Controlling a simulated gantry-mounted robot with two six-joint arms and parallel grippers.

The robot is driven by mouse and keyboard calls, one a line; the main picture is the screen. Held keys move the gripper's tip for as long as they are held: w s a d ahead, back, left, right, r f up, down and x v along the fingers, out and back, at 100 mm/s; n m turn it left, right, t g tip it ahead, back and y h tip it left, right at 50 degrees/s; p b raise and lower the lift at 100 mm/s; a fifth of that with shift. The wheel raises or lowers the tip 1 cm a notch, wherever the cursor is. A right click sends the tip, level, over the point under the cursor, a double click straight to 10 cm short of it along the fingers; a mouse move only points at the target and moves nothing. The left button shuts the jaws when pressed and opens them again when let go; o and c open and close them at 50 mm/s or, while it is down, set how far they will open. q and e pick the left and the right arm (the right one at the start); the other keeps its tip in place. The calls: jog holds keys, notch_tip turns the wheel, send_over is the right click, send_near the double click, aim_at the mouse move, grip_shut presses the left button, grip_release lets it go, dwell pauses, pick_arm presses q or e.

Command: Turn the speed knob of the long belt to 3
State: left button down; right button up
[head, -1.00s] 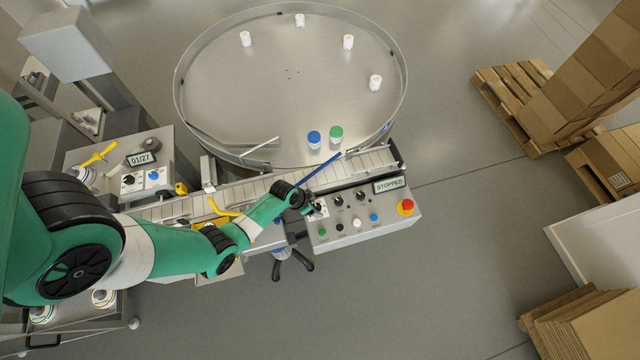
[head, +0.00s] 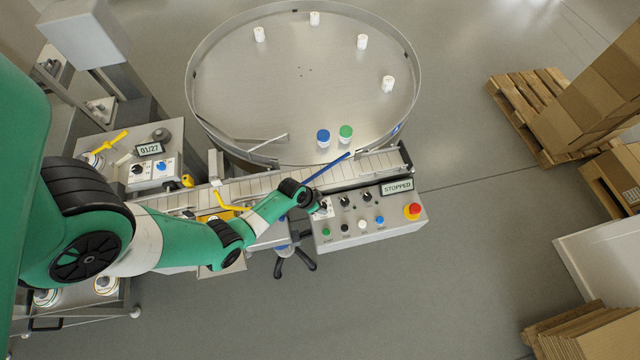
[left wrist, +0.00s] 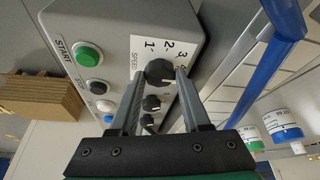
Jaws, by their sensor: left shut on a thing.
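The long belt (head: 372,165) runs beside the round steel table, with its grey control panel (head: 350,243) in front. The display (head: 397,187) reads STOPPED. My left gripper (head: 320,208) is at the panel's left end. In the left wrist view its two fingers (left wrist: 158,85) stand on either side of the black speed knob (left wrist: 160,72), shut on it. The SPEED scale (left wrist: 158,46) shows 1, 2 and 3 around the knob. I cannot tell clearly which mark the knob's pointer faces. My right gripper is not in view.
A blue rail (left wrist: 268,65) passes close beside the gripper. Start (left wrist: 88,54) and other buttons and a red emergency stop (head: 412,210) sit on the panel. Blue-capped (head: 323,138) and green-capped (head: 346,134) jars stand on the round table (head: 300,100).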

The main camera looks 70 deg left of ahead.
pick_arm(q)
jog(key=n+y, duration=0.1)
jog(key=n, duration=0.2)
jog(key=shift+d+n+g+p, duration=0.15)
jog(key=shift+n+g+p, duration=0.15)
jog(key=shift+p, duration=0.05)
jog(key=shift+w+n+g+y+b, duration=0.15)
jog(key=shift+n+g+y, duration=0.2)
jog(key=shift+n, duration=0.65)
jog(key=shift+n+g+y+b, duration=0.15)
jog(key=shift+n+y, duration=0.3)
jog(key=shift+n, duration=0.55)
jog(key=shift+c, duration=1.9)
grip_release()
